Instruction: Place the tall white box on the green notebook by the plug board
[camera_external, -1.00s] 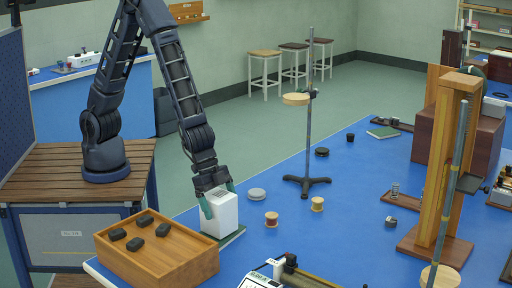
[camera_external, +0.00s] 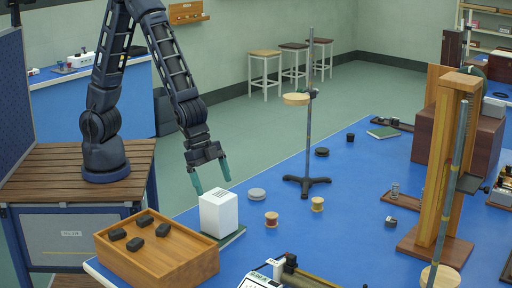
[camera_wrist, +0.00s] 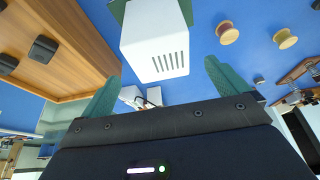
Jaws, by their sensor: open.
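The tall white box (camera_external: 218,214) stands upright on a green notebook (camera_external: 233,238), whose edge shows beyond the box's base. In the wrist view the white box (camera_wrist: 155,38), with slots on one face, is ahead of the fingers, and a strip of green (camera_wrist: 186,10) shows beside it. My gripper (camera_external: 211,178) is open and empty, just above and behind the box, apart from it. Another green notebook (camera_external: 383,132) lies far back on the blue table, near a dark narrow board (camera_external: 393,124) with small parts, perhaps the plug board.
A wooden tray (camera_external: 185,262) with several black blocks stands left of the box. A grey disc (camera_external: 257,194), two spools (camera_external: 272,219) and a stand (camera_external: 308,130) are to its right. An instrument (camera_external: 275,272) lies at the front.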

